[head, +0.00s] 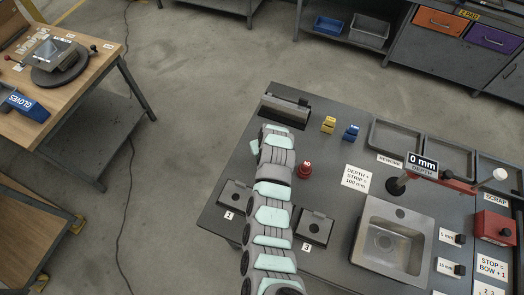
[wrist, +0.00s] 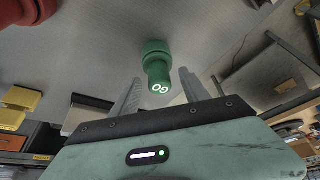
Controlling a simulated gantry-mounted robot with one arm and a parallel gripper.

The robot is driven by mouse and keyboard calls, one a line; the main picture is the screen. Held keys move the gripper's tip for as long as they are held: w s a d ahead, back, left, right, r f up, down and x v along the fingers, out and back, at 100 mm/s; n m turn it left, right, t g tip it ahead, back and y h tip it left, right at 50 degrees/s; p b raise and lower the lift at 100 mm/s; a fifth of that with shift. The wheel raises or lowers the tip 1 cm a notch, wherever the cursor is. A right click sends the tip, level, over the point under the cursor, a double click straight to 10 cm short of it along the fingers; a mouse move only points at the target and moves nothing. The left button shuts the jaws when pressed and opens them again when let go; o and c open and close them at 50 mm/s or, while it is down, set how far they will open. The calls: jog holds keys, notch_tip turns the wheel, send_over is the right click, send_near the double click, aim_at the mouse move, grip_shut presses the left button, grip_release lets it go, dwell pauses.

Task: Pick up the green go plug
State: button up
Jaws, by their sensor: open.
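The green go plug (wrist: 155,65) shows in the wrist view, a stepped green cylinder with "GO" in white on its narrower end. My gripper (wrist: 160,77) is open, with one grey finger on each side of the plug's lower part in the picture. The plug lines up with the gap between the fingertips, with no clear contact; I cannot tell how deep it is between them. In the head view my arm hides the plug and my fingers.
A red plug (head: 304,170) stands right of my arm; part of a red object (wrist: 30,10) shows in the wrist view. Black fixtures (head: 315,228) and a sink (head: 392,240) are nearer the front.

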jog(key=shift+f, duration=0.1)
jog(key=shift+c, duration=0.2)
grip_shut()
dwell(0.4)
